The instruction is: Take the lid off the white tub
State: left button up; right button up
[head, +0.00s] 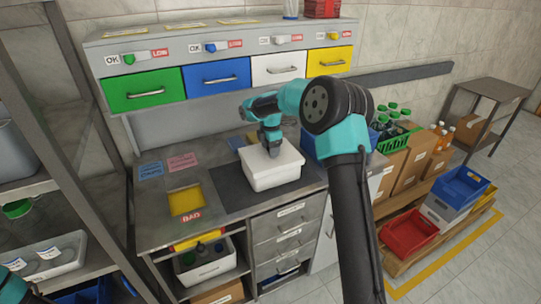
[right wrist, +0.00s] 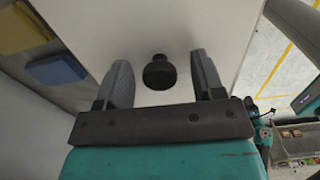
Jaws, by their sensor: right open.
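The white tub (head: 275,180) stands on the dark mat on the workbench, with its white lid (head: 287,162) on top. In the right wrist view the lid (right wrist: 150,25) is a broad white surface with a round black knob (right wrist: 159,73). My right gripper (head: 272,150) is above the lid, pointing down, and hides the knob in the head view. In the right wrist view its two grey fingers (right wrist: 162,80) are apart, one on each side of the knob, with gaps between. A small teal and dark part at the lower left edge of the head view may be my left arm; its fingers are not visible.
A yellow bin (head: 186,200) marked BAD is set in the bench left of the tub. Coloured drawers (head: 217,75) line the back. A green crate with bottles (head: 398,137) stands at right. My right arm covers part of the bench's right side.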

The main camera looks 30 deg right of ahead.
dwell(0.4)
jog(key=c, duration=1)
jog(key=shift+r, duration=1.65)
jog(key=shift+s+a+r, duration=0.1)
jog(key=shift+s+r, duration=0.05)
jog(key=shift+r, duration=0.05)
jog(key=s+a, duration=0.2)
jog(key=s, duration=0.2)
jog(key=s+a+r, duration=0.1)
jog(key=s+a, duration=0.2)
jog(key=s, duration=0.2)
jog(key=s+a, duration=0.3)
jog(key=s, duration=0.1)
jog(key=shift+s+r, duration=0.15)
